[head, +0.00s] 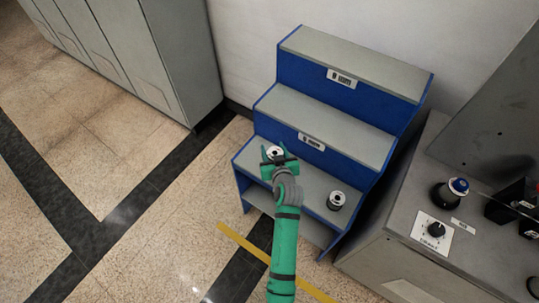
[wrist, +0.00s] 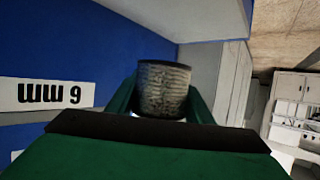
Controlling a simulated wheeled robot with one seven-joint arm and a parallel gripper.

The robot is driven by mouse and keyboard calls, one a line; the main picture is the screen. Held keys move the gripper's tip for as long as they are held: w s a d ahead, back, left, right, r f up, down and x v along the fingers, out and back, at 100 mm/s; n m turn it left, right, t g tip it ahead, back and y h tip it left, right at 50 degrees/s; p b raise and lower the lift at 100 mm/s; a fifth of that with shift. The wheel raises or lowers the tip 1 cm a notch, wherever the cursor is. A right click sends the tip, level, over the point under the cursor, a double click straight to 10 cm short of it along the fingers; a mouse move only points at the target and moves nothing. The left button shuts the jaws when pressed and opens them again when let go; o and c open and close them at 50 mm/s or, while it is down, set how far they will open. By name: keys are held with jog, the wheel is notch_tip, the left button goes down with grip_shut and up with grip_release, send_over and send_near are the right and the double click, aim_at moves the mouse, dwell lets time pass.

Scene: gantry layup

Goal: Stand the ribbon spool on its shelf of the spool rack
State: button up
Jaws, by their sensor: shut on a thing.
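The ribbon spool (wrist: 165,90) is a short cylinder with grey-beige woven ribbon and a dark rim. It is held between the green fingers of my gripper (wrist: 162,98), one on each side. In the head view, the spool (head: 275,152) shows a pale top with a dark centre, and my gripper (head: 277,160) is shut on it over the left part of the lowest step. The spool rack (head: 357,96) is blue with three grey stepped shelves. I cannot tell whether the spool touches the shelf; its underside is hidden.
A second spool (head: 336,200) stands on the lowest step, to the right. White labels (head: 312,141) mark the blue risers; one label (wrist: 46,94) reads 6 mm upside down. A grey bench (head: 395,235) with a knob panel is close on the right. The upper two shelves are empty.

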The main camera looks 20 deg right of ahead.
jog(key=w+f, duration=0.1)
jog(key=f, duration=0.1)
jog(key=w+a+f, duration=0.1)
jog(key=w+f, duration=0.1)
jog(key=shift+a, duration=0.1)
jog(key=shift+w+d+f, duration=0.15)
jog(key=shift+d+f, duration=0.2)
jog(key=shift+w+a+f, duration=0.1)
jog(key=shift+w+f, duration=0.05)
jog(key=shift+f, duration=0.75)
jog(key=shift+w+a+f, duration=0.1)
jog(key=shift+f, duration=0.8)
jog(key=shift+f, duration=0.15)
jog(key=o, duration=1.4)
